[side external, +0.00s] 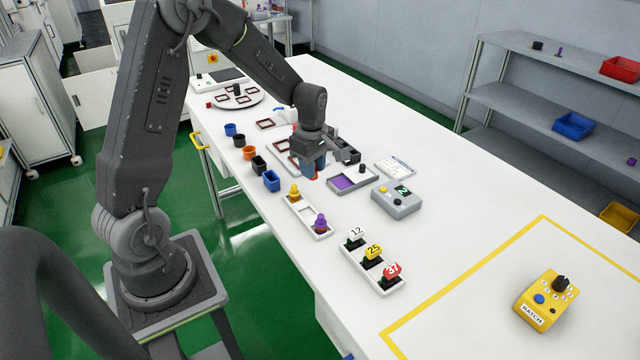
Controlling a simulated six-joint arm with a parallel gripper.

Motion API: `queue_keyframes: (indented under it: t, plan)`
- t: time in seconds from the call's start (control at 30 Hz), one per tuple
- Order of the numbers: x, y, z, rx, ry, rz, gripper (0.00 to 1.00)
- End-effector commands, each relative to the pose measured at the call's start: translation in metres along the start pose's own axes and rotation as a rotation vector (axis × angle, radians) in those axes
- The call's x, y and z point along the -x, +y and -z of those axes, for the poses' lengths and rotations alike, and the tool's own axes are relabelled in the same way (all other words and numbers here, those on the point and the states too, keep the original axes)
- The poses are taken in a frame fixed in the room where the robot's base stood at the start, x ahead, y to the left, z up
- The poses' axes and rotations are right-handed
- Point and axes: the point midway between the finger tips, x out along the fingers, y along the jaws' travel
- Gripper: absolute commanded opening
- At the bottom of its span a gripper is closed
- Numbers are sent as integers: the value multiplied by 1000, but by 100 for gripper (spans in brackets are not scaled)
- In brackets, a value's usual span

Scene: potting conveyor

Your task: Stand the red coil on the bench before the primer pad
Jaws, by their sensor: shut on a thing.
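My gripper (313,166) hangs over the middle of the white bench (440,235), pointing down. Whether the coil touches the bench cannot be told.
Several small pots, including an orange pot (249,153), line the bench's left edge. A holder (309,213) with yellow and purple knobs stands in front. A grey box (398,203) with a green display stands right of the pad. Bare bench lies farther right.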

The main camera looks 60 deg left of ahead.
Motion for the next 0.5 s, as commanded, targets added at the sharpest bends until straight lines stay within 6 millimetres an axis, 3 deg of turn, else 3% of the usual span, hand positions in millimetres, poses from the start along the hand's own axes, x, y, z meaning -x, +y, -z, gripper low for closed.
queue_keyframes:
  t: [0.17,0.5]
  plan:
    - [-10,8,-16,0,0,0,4]
    - [-49,8,-17,2,0,3,4]
